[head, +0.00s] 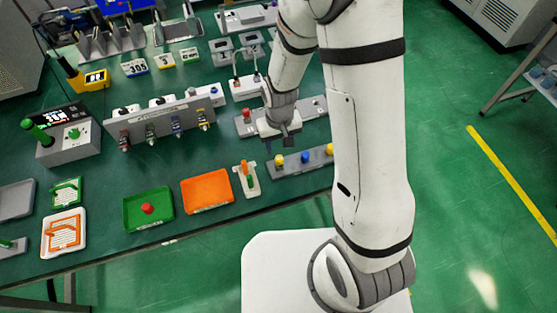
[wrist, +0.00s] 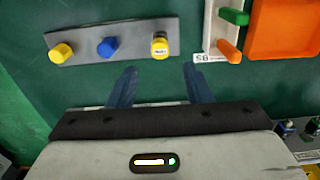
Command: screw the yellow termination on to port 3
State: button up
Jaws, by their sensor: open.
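A grey strip (head: 292,165) near the table's front edge holds a yellow termination (head: 280,160) at its left end, a blue one (head: 305,157) and another yellow one (head: 329,150). In the wrist view the strip (wrist: 135,43) shows a yellow termination with a white label (wrist: 159,48), a blue one (wrist: 107,47) and a plain yellow one (wrist: 61,52). My gripper (wrist: 160,76) is open and empty, its blue fingers apart, lined up with the labelled termination but short of it. A grey panel (head: 165,112) carries several coloured connectors; I cannot read which is port 3.
Left of the strip stand a white holder (head: 246,180) with green and orange handles, an orange tray (head: 207,192) and a green tray (head: 130,213) with a red knob. A grey box (head: 243,130) with a red knob is behind my gripper.

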aim_at(279, 158)
jog(key=shift+f, duration=0.1)
notch_tip(279, 158, down, 9)
jog(key=b, duration=0.7)
dwell(1.3)
jog(key=shift+c, duration=0.2)
grip_shut()
jog(key=shift+r, duration=0.25)
jog(key=shift+r+p, duration=1.85)
jog(key=shift+r, duration=1.05)
